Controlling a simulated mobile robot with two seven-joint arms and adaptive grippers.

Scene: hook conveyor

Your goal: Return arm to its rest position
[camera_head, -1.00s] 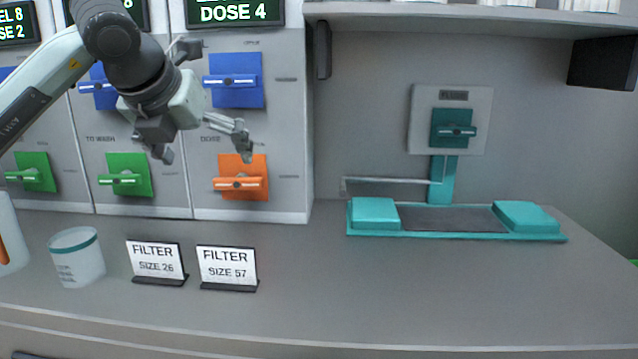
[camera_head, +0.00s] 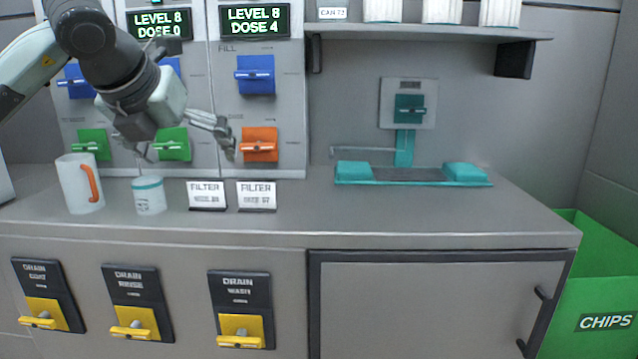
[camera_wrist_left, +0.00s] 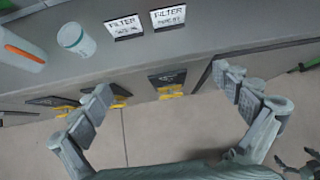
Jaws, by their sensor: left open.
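My left arm comes in from the upper left in the head view. Its gripper (camera_head: 188,148) is open and empty, in front of the dispenser panel near a green handle (camera_head: 172,144) and the orange handle (camera_head: 259,144). In the left wrist view the two fingers (camera_wrist_left: 163,88) are spread wide, with nothing between them but the counter front and floor. A dark gripper-like part (camera_wrist_left: 303,164) shows at the lower right corner of that view, perhaps my right gripper; its opening cannot be told.
On the counter stand a white jug with an orange handle (camera_head: 80,184), a white cup (camera_head: 149,195) and two filter signs (camera_head: 207,195) (camera_head: 257,196). A teal press (camera_head: 412,180) stands at the right. Yellow drain handles (camera_head: 135,322) and a green chips bin (camera_head: 590,300) are lower.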

